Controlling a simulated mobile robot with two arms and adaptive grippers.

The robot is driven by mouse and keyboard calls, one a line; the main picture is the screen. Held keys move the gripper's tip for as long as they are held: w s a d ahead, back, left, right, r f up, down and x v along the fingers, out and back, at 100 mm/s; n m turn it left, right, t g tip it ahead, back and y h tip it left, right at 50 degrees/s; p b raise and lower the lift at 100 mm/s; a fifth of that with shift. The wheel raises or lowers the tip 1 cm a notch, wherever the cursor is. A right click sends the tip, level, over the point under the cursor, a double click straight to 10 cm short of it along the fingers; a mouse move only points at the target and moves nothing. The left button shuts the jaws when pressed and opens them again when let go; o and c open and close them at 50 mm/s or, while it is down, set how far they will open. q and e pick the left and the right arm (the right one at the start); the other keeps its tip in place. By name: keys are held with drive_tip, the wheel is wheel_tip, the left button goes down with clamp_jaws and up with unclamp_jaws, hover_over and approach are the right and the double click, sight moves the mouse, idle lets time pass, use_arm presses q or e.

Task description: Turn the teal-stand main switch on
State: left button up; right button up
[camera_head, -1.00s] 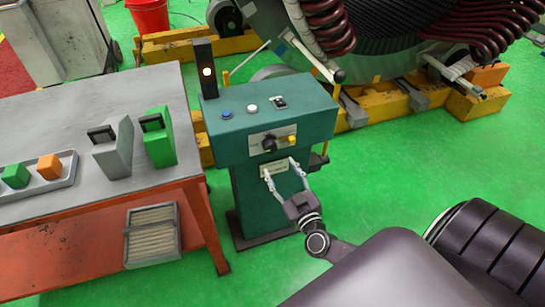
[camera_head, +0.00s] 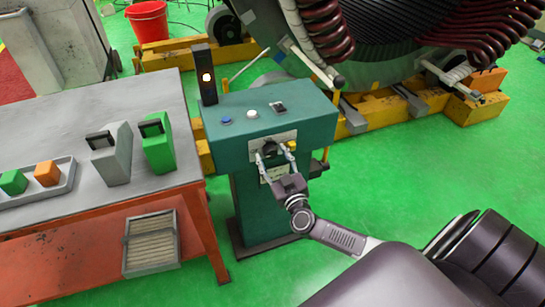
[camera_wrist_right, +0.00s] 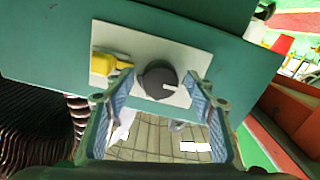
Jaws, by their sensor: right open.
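The teal stand (camera_head: 220,150) stands right of the table in the head view. My left gripper is not in view.
The stand's top has a blue button (camera_head: 226,121), a white button (camera_head: 252,114), a black switch (camera_head: 279,106) and a lit lamp post (camera_head: 206,78). The table (camera_head: 85,204) holds green, grey and orange blocks. The stator (camera_head: 385,45) is behind. Green floor is free at right.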

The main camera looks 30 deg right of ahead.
drive_tip(key=c, duration=1.2)
drive_tip(key=shift+o, duration=0.2)
drive_tip(key=shift+m, duration=0.3)
drive_tip(key=shift+s+m+p, duration=0.1)
drive_tip(key=shift+m+p, duration=0.45)
drive_tip(key=shift+m, duration=0.35)
drive_tip(key=m, duration=0.3)
drive_tip(key=shift+a+m, duration=0.1)
drive_tip(key=shift+m, duration=0.2)
drive_tip(key=m, duration=0.5)
drive_tip(key=shift+f, duration=0.15)
drive_tip(key=m+b, duration=0.1)
drive_tip(key=m, duration=0.5)
drive_tip(key=shift+m+b, duration=0.35)
drive_tip(key=shift+m, duration=0.05)
